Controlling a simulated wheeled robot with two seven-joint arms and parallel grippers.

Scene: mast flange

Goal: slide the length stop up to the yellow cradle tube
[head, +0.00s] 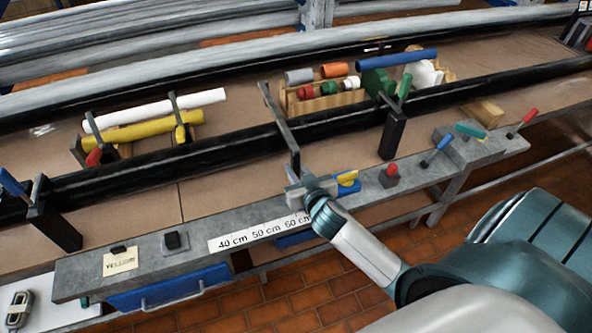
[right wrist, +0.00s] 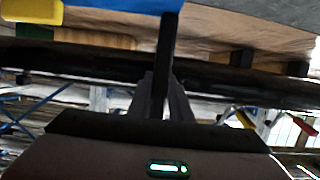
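The length stop (head: 281,120) is a dark bar that reaches back across the black rail from a block at the grey bench edge, near the 60 cm end of the scale. My right gripper (head: 311,190) is at its front end. In the right wrist view the dark bar of the stop (right wrist: 165,60) stands between the fingers (right wrist: 166,95), which appear closed against both sides. The yellow cradle tube (head: 143,131) lies well to the left, in front of a white tube (head: 155,110). A gap separates the stop from its right end. My left gripper is not in view.
A printed scale (head: 258,232) and a "YELLOW" card (head: 120,261) lie on the grey ledge. A wooden box (head: 293,105) of coloured pieces stands behind the rail, right of the stop. Red-tipped and blue-tipped handles line the ledge at right. The rail between stop and cradle looks clear.

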